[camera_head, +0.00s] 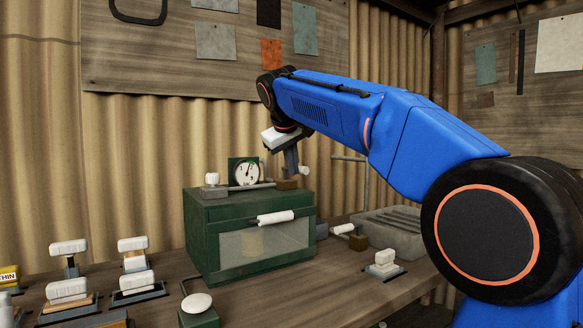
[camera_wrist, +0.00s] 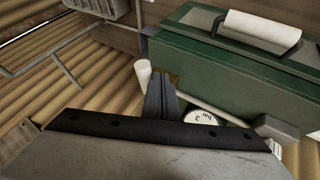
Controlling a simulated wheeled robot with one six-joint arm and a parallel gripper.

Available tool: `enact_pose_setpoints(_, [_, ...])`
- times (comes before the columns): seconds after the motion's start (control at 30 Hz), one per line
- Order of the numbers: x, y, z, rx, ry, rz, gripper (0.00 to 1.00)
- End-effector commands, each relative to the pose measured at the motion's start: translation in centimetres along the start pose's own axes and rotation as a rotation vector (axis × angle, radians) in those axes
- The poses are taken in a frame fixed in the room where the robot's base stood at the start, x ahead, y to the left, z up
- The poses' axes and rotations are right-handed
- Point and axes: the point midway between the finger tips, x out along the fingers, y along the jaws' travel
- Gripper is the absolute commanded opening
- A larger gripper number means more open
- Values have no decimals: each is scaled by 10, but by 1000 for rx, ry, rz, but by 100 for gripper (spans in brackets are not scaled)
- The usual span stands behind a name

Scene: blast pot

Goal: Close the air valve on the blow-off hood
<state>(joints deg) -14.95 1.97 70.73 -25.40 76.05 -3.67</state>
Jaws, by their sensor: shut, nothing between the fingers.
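The blow-off hood is a dark green box (camera_head: 205,240) with a window and a white front handle (camera_head: 276,217). It also shows in the wrist view (camera_wrist: 205,50). On its top, a pipe joins a grey block with a white knob (camera_head: 212,179) to a brass block (camera_head: 287,184). At the brass block is a white lever grip (camera_head: 303,171), seemingly the air valve's; it shows in the wrist view (camera_wrist: 143,72). My gripper (camera_head: 291,168) is shut and empty, pointing down beside this grip. Its fingers (camera_wrist: 160,95) partly hide the brass block; I cannot tell whether they touch the grip.
A round gauge (camera_head: 245,173) stands on the hood behind the pipe. Several white-handled fixtures (camera_head: 133,258) stand left on the bench. A white knob on a green block (camera_head: 197,303) is in front. A grey ribbed tray (camera_head: 385,240) is right of the hood. The corrugated wall is behind.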

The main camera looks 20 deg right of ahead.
Motion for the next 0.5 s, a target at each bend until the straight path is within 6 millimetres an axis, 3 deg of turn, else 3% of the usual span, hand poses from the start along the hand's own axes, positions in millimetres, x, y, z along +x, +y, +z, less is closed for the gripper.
enact_pose_setpoints(0.5, [4,15,6,-110,67,-70,0])
